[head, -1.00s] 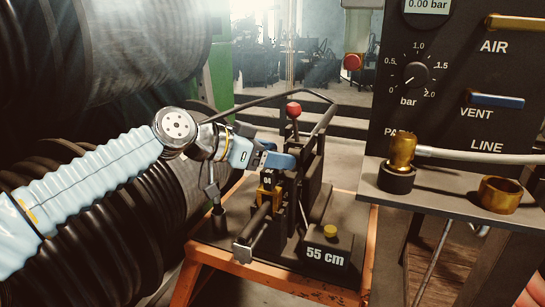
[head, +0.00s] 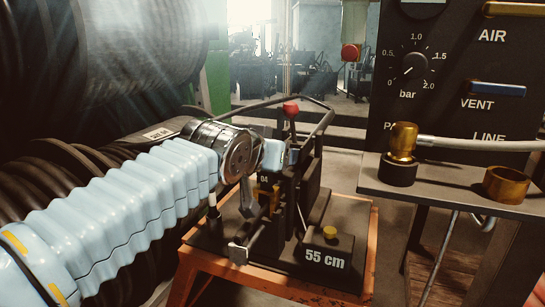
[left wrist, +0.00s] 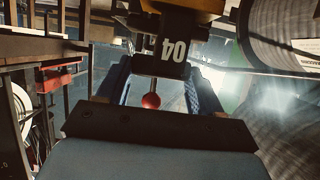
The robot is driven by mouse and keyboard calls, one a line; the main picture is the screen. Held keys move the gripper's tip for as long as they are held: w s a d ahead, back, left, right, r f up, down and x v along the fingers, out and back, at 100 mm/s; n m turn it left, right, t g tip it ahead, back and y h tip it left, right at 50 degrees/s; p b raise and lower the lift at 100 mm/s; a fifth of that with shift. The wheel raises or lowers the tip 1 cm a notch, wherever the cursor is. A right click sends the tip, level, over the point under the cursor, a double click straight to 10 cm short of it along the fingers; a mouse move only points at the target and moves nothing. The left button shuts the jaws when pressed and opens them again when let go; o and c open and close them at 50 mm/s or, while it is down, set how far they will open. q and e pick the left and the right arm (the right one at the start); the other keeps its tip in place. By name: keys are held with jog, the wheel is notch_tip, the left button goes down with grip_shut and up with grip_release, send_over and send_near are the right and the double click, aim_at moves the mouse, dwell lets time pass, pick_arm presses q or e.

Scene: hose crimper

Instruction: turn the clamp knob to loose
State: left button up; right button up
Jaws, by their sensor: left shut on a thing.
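My left gripper (head: 288,156) reaches in from the left to the crimper (head: 318,160), beside its upright frame, below the red ball lever (head: 291,109). In the left wrist view its two blue fingers (left wrist: 160,88) stand either side of the view's middle, near a black block marked 04 (left wrist: 172,50). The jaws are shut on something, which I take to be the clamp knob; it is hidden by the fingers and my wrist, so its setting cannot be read. The red ball (left wrist: 151,101) shows beyond, between the fingers. My right gripper is not in view.
The crimper stands on an orange-edged stand (head: 277,284) with a yellow button (head: 330,232) and a 55 cm label. A gauge panel (head: 450,100) with a shelf, brass fitting (head: 403,142) and brass ring (head: 503,184) is at right. Black hose reels (head: 120,70) crowd the left.

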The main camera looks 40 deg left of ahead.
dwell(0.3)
pick_arm(q)
jog(key=o, duration=1.1)
jog(key=shift+c, duration=0.2)
jog(key=shift+s, duration=0.1)
jog(key=v, duration=1.3)
jog(key=shift+s+d+r, duration=0.2)
jog(key=shift+s+d, duration=0.05)
jog(key=shift+d, duration=0.05)
